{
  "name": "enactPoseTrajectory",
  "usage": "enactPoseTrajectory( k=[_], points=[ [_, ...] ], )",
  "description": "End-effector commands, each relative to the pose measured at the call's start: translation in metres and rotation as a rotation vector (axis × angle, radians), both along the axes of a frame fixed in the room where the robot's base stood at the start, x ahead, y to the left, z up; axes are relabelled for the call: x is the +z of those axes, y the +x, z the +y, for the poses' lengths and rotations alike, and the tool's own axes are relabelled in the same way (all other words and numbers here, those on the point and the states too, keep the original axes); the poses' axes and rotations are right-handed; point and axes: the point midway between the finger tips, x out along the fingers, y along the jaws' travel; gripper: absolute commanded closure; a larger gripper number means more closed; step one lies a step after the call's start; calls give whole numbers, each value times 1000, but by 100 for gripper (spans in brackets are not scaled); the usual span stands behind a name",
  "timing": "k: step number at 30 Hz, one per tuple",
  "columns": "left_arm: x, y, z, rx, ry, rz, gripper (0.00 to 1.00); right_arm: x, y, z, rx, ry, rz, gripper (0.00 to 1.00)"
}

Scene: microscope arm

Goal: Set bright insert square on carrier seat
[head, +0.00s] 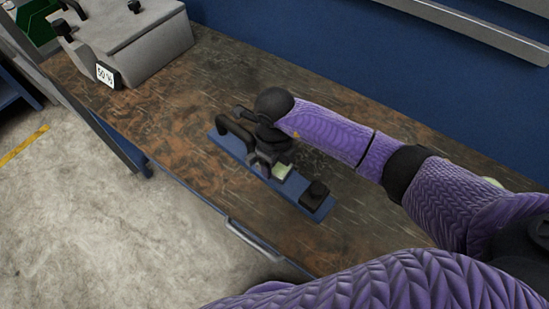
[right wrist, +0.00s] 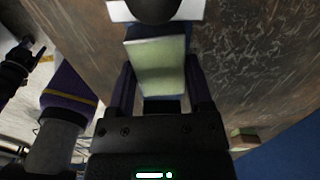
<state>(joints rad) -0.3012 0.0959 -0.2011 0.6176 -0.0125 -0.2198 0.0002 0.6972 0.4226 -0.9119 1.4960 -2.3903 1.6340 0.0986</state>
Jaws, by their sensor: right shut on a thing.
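The bright insert is a pale green square piece (right wrist: 160,66) between the fingers of my right gripper (right wrist: 160,88) in the right wrist view. In the head view the insert (head: 282,171) shows just in front of the dark fingers of my right gripper (head: 264,163). The gripper is shut on it. The carrier is a long blue plate (head: 304,204) on the bench, directly below the gripper. The seat under the insert is hidden, and I cannot tell whether the insert touches it.
A black arched handle (head: 236,132) stands on the plate's left end and a black block (head: 314,192) on its right end. A grey machine (head: 135,40) with black knobs stands at the back left of the brown bench (head: 180,115). The bench between them is clear.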

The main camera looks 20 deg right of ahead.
Motion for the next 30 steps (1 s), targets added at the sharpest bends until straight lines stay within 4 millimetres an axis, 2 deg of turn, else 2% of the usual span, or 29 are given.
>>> enactPoseTrajectory(
  k=[8, 9, 13, 14, 20, 22, 30],
  points=[
    [-5, -1, -2, 2, -3, 3, 41, -5, 0, 0, 0, 1, -1, 100],
    [-5, -1, -2, 3, -3, 3, 41, -5, 0, 0, 0, 1, -1, 30],
    [-4, -1, -2, 3, -3, 3, 41, -5, 0, 0, 0, 1, -1, 3],
    [-4, -1, -2, 3, -3, 3, 41, -5, 0, 0, 0, 1, -1, 0],
    [-4, -1, -2, 4, -3, 2, 41, -5, 0, 0, 0, -1, 1, 0],
    [-1, 0, -1, 3, -3, 1, 41, 2, 0, 0, 1, -1, -1, 0],
    [17, 2, -1, -3, 0, -6, 41, 69, 1, 0, 2, 0, -5, 0]
  ],
)
